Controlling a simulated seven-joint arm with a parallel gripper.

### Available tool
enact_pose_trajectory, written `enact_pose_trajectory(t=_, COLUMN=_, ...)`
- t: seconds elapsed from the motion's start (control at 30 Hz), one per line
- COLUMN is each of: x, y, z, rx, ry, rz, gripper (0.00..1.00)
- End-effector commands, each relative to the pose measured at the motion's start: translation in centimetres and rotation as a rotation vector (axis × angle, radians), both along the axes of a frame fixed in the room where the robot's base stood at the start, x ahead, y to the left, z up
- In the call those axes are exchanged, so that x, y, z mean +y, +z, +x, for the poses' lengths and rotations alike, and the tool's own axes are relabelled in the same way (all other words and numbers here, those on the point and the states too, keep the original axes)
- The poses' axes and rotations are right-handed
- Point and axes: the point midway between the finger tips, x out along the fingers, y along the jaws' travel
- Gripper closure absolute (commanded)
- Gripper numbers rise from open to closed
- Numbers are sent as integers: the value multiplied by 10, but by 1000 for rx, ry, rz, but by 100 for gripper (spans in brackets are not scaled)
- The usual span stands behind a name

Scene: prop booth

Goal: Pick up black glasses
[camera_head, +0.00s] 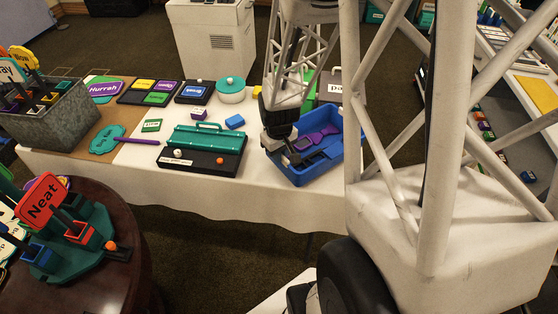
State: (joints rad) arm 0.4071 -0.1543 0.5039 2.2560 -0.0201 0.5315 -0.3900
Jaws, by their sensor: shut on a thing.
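A blue tray (338,160) stands at the right end of the white-covered table. Purple glasses (319,138) lie in it. Dark, thin-framed shapes that look like the black glasses (306,160) show in the tray just below and beside my gripper. My gripper (291,153) points down into the left part of the tray and is shut on a dark thing that appears to be the black glasses. The fingertips are small and dark here, so the exact place of the hold is unclear.
A grey metal planter (55,110) of signs stands at the far left. A round dark table (100,280) is at front left.

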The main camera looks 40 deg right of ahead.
Motion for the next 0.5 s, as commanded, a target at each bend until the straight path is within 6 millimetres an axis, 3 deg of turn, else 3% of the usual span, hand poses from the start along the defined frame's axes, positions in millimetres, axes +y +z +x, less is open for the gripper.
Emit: enact_pose_trajectory(t=0.5, x=0, y=-34, z=0, rx=-1, ry=0, rz=0, gripper=100)
